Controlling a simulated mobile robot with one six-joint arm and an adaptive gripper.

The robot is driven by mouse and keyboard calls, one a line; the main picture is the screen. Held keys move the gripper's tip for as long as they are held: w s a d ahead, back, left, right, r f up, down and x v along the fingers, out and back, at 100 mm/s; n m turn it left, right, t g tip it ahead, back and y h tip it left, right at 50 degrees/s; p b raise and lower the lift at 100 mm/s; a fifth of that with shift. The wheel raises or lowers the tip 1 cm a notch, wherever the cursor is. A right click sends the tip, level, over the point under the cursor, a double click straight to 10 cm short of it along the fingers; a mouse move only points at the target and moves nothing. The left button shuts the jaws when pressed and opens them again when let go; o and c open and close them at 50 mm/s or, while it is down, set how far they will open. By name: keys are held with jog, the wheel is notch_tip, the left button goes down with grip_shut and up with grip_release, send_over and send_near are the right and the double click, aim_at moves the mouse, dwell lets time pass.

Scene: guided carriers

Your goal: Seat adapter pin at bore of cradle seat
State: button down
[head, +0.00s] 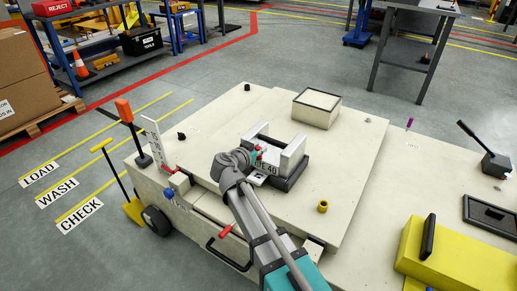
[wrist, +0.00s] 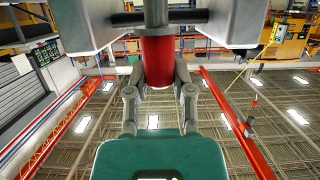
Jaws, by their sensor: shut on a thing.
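The cradle seat (head: 291,155) stands on the cream carrier deck, with pale upright blocks on a dark base; a label ending in "40" shows at its front. My gripper (head: 250,158) is at its front left side. In the wrist view my gripper (wrist: 158,78) is shut on the adapter pin's red body (wrist: 158,58). The pin's grey shaft (wrist: 156,13) extends from the red body between two pale blocks (wrist: 75,22). A dark bar (wrist: 185,16) crosses behind the shaft. I cannot tell whether the shaft is in the bore; the bore is hidden.
A cream open-topped box (head: 316,108) stands behind the cradle. A yellow ring (head: 323,206) sits at the deck's front right. A yellow block (head: 455,262) and a black lever (head: 485,150) are farther right. Deck space right of the cradle is clear.

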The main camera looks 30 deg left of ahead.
aim_at(258, 166)
jog(key=shift+f+b, duration=1.3)
jog(key=shift+f, duration=0.25)
jog(key=shift+f+b, duration=2.6)
dwell(1.1)
dwell(2.2)
jog(key=shift+c, duration=2)
grip_release()
